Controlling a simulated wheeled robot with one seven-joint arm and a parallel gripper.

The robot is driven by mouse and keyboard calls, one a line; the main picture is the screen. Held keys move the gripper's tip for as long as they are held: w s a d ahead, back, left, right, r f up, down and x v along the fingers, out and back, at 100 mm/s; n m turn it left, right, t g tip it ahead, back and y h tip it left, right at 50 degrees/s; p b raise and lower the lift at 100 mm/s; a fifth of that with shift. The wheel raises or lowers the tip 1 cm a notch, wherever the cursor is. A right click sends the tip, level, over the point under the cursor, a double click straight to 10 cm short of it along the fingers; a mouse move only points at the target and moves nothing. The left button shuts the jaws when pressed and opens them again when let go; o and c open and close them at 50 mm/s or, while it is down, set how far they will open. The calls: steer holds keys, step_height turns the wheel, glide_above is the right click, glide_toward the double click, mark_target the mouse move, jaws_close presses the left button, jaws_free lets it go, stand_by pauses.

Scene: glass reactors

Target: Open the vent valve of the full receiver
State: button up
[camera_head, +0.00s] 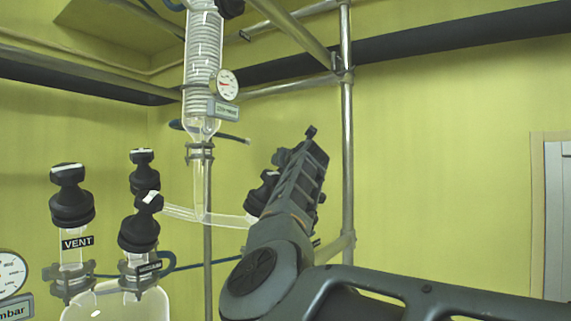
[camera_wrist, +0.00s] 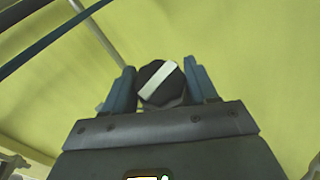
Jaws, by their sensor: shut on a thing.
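My gripper (camera_head: 290,175) is raised at the middle of the head view. In the wrist view its two fingers (camera_wrist: 160,84) stand on either side of a black round valve knob (camera_wrist: 175,74) with a white bar, and are shut on it. The bar runs diagonally, lower left to upper right. In the head view this knob (camera_head: 262,191) shows partly behind my gripper; its label and vessel are hidden. A black knob (camera_head: 71,195) above a VENT label (camera_head: 77,242) stands on a clear glass vessel (camera_head: 115,303) at the lower left. That vessel's contents cannot be made out.
Two more black knobs (camera_head: 139,230) (camera_head: 143,172) stand near the VENT one. A glass coil condenser (camera_head: 204,60) with a gauge (camera_head: 226,84) hangs left of my gripper. A metal post (camera_head: 347,150) rises just right of it. The wall area further right is clear.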

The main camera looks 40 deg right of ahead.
steer(key=c, duration=0.3)
steer(key=shift+f+n, duration=0.1)
steer(key=shift+n, duration=0.2)
steer(key=shift+d+t+y+b, duration=0.1)
steer(key=shift+t+y+b, duration=0.2)
steer(key=shift+y+b, duration=0.15)
steer(key=n+t+y+b, duration=0.1)
steer(key=n+y, duration=0.5)
steer(key=n+y+p, duration=0.1)
steer(key=n+y, duration=0.2)
steer(key=shift+r+n+y, duration=0.2)
steer(key=shift+n+y, duration=0.1)
steer(key=shift+y, duration=0.05)
steer(key=shift+f+n+g+y+p, duration=0.1)
steer(key=shift+n+g+y+p, duration=0.4)
steer(key=shift+n+y, duration=1.55)
steer(key=shift+f+n+g+y, duration=0.1)
steer(key=shift+n+g+y, duration=0.25)
steer(key=shift+n, duration=0.2)
